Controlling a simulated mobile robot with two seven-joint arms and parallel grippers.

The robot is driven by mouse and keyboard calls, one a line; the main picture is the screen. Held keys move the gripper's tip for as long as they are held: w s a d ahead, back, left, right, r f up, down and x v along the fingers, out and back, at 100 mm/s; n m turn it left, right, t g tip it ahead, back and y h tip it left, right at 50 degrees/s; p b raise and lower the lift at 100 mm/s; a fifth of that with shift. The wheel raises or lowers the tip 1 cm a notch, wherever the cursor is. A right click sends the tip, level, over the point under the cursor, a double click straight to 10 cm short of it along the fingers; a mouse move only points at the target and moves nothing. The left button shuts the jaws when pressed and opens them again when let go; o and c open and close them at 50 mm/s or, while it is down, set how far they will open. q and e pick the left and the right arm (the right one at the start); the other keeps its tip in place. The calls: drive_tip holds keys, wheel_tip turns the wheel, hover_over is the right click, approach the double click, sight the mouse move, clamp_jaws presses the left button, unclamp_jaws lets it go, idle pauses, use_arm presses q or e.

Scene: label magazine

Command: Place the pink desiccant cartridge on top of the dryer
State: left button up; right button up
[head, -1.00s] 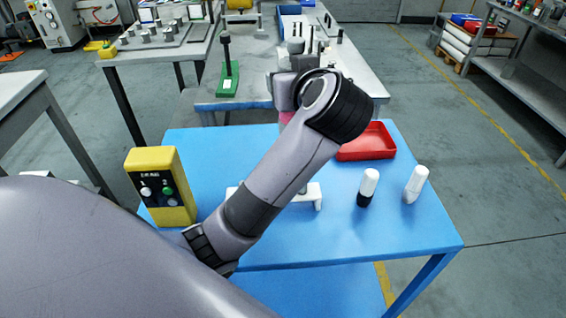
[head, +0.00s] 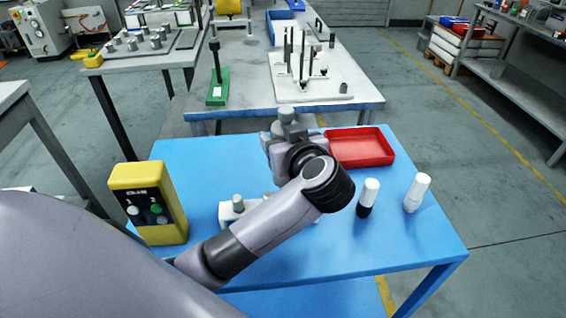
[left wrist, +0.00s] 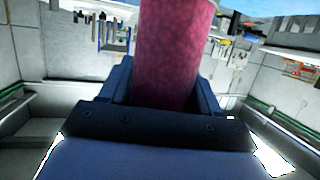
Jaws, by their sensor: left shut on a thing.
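The pink desiccant cartridge (left wrist: 175,45) fills the upper middle of the left wrist view, between the dark blue fingers of my left gripper (left wrist: 165,88). The gripper is shut on it, and the cartridge's far end is cut off by the frame. In the head view my left wrist is over the back middle of the blue table and hides the fingers and most or all of the cartridge. I cannot tell which thing is the dryer. My right gripper is not in view.
A yellow control box (head: 148,203) stands left on the blue table (head: 385,245). A white fixture (head: 229,212) is partly behind my arm. A red tray (head: 362,148) and two white-topped bottles, black-based (head: 369,190) and all-white (head: 417,190), are right. A pegged white board (head: 315,92) lies behind.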

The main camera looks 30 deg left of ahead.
use_arm(q)
drive_tip(key=shift+f+b, duration=0.35)
drive_tip(key=shift+f, duration=2.6)
drive_tip(key=o, duration=0.9)
drive_tip(key=shift+f, duration=0.2)
drive_tip(key=o, duration=0.4)
drive_tip(key=shift+r, duration=0.15)
